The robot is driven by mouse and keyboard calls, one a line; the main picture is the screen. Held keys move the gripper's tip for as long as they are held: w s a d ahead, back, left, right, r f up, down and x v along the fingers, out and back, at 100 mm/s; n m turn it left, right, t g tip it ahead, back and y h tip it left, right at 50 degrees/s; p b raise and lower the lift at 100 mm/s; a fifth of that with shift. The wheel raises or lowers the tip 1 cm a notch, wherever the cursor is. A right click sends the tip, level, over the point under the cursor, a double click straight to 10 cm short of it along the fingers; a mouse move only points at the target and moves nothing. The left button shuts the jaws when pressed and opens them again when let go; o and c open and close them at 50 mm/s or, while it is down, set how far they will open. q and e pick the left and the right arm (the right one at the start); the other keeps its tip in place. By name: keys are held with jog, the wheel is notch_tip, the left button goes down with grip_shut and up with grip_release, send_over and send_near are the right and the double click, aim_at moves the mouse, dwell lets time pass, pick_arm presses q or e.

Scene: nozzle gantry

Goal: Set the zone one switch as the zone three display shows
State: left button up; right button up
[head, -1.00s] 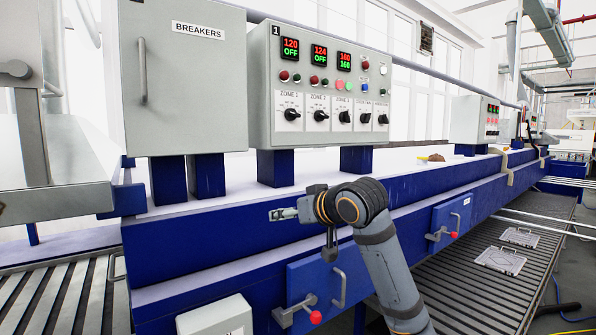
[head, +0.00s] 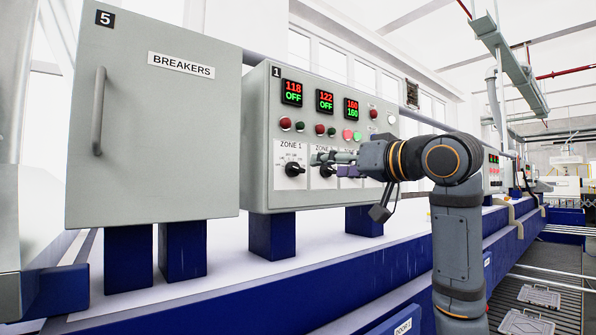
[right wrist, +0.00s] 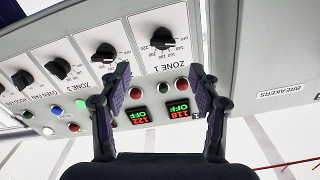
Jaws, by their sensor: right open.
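The zone one switch (head: 293,170) is a black knob on a white dial plate at the left of the grey control panel; it also shows in the right wrist view (right wrist: 163,38), where the picture is upside down. The zone three display (head: 351,109) reads 160 in red over 160 in green. The zone one display (head: 292,93) reads 118 over OFF. My right gripper (head: 328,162) is open and empty in front of the panel, just right of the zone one switch, partly covering the zone two switch (right wrist: 105,52). My left gripper is not in view.
A breakers cabinet (head: 150,130) stands left of the panel, nearer to me. The zone two display (head: 324,101) reads 122 over OFF. Red and green buttons (head: 300,126) sit between displays and switches. A blue beam and white ledge (head: 200,285) run below.

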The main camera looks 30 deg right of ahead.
aim_at(300, 168)
jog(key=w+p, duration=0.1)
jog(key=w, duration=0.2)
jog(key=w+p, duration=0.1)
jog(key=w, duration=0.2)
jog(key=w+a+p, duration=0.1)
jog(key=w+p, duration=0.1)
jog(key=w, duration=0.1)
jog(key=shift+w+a, duration=0.1)
jog(key=shift+w, duration=0.25)
jog(key=shift+c, duration=0.9)
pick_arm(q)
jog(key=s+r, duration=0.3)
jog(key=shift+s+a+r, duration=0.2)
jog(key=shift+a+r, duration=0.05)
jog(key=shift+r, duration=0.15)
pick_arm(e)
jog(key=shift+r, duration=0.1)
jog(key=c, duration=1)
